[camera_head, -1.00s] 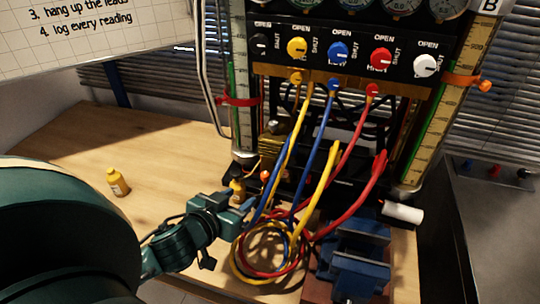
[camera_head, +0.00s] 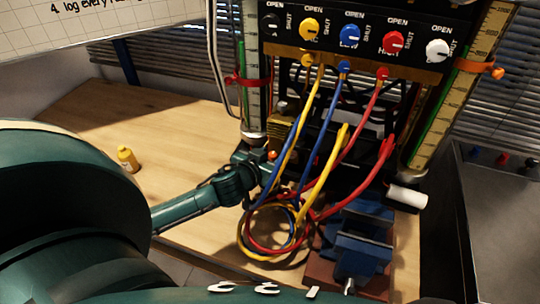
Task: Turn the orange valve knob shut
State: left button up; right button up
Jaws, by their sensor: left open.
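A small orange knob (camera_head: 272,155) shows low on the rig, beside the brass block (camera_head: 283,130) and left of the hanging leads. I take it to be the valve knob; how far it is turned is too small to tell. My left gripper (camera_head: 266,168) is open, with its jaws right at the knob, just below and around its left side in the picture. Whether the jaws touch the knob cannot be told. The fingertips are partly hidden by the leads and shadow. My right gripper is not in view.
Yellow, blue and red leads (camera_head: 322,125) hang in front of the rig and coil on the wooden table (camera_head: 110,125). A blue vise (camera_head: 358,245) stands at the right.

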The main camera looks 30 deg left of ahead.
pick_arm(q)
jog(key=shift+w, duration=0.15)
grip_shut()
dwell(0.4)
